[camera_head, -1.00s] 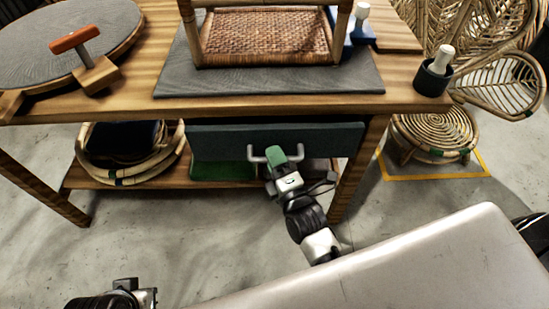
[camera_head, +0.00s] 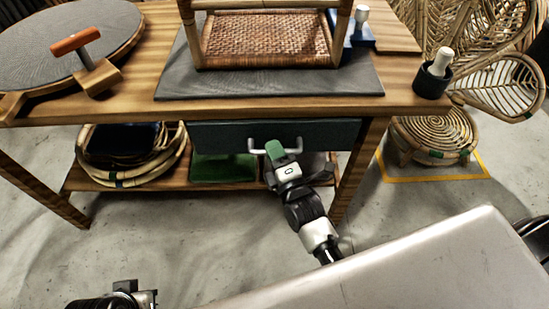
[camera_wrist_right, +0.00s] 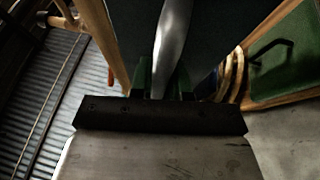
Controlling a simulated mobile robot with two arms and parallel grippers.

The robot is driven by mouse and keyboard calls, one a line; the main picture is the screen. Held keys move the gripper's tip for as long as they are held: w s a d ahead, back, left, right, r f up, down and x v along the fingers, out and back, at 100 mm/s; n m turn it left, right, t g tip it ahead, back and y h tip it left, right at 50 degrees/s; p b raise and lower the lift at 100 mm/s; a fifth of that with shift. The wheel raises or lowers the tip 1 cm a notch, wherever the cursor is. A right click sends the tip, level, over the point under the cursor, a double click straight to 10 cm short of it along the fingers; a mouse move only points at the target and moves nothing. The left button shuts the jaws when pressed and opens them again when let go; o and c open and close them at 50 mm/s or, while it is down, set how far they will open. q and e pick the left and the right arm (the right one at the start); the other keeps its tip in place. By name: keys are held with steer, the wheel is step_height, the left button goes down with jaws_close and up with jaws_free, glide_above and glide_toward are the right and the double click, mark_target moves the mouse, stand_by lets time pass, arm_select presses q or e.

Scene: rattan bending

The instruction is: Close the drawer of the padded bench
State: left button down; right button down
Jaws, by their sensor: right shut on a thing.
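The padded bench (camera_head: 420,103) is a wooden table with a grey pad on top. Its dark drawer front (camera_head: 225,134) sits directly under the front edge of the top, with no clear gap visible above it. The light grey bar handle (camera_head: 253,147) is on the drawer front. My right gripper (camera_head: 275,151), with green fingertips, is shut on this handle. In the right wrist view the handle (camera_wrist_right: 172,45) runs between the green fingers (camera_wrist_right: 164,80), against the dark drawer front (camera_wrist_right: 220,25). My left gripper (camera_head: 135,297) is only partly in view at the bottom left, away from the bench.
A lower shelf holds rattan hoops (camera_head: 115,175) and a green tray (camera_head: 223,168). A rattan seat frame (camera_head: 265,40) stands on the grey pad (camera_head: 180,82). A rattan stool (camera_head: 433,135) is at the right. The floor in front of the bench is clear.

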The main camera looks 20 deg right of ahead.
steer(key=shift+w+d+r, duration=0.1)
steer(key=shift+w+d, duration=0.15)
steer(key=shift+w, duration=0.55)
steer(key=c, duration=1.4)
jaws_free()
steer(key=o, duration=0.3)
steer(key=shift+w, duration=0.2)
steer(key=shift+s, duration=0.1)
